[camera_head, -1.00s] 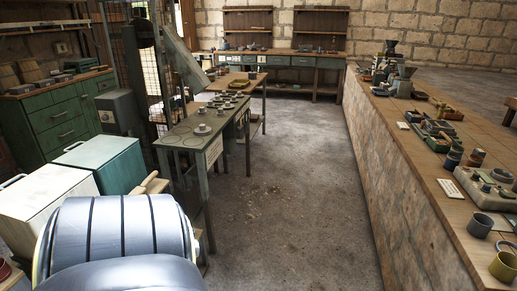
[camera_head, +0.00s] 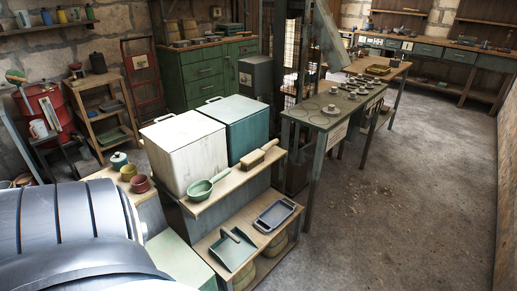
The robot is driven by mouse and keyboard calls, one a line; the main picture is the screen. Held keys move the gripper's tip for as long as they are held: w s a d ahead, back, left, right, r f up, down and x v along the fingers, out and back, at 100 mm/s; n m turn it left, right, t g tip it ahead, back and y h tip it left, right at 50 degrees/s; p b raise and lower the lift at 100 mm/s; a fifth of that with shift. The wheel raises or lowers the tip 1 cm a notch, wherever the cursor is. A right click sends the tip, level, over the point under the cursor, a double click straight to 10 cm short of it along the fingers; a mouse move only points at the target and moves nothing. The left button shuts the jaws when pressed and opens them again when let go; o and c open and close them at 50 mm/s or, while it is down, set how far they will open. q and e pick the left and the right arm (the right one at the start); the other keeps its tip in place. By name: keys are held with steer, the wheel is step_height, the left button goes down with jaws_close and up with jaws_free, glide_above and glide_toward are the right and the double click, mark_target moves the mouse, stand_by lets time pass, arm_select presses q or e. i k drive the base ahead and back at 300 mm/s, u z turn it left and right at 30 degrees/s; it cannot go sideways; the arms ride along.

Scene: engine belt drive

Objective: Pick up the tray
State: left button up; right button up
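A dark grey rectangular tray (camera_head: 275,215) with a raised rim lies on the lower wooden shelf (camera_head: 207,243) of a low bench, right of centre in the lower half of the view. Nothing covers it, and it looks empty. A green dustpan-shaped scoop (camera_head: 231,250) with a short handle lies to its left on the same shelf. Neither of my grippers is in view. A large grey-blue rounded part at the lower left looks like my own body.
On the bench above stand a white box (camera_head: 185,153) and a teal box (camera_head: 243,126). A green ladle (camera_head: 205,187) and a wooden brush (camera_head: 259,153) lie in front of them. A green worktable (camera_head: 322,117) stands behind right.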

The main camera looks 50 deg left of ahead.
mark_target(276, 214)
steer(key=z, duration=0.05)
steer(key=i, duration=1.8)
steer(key=u, duration=2.9)
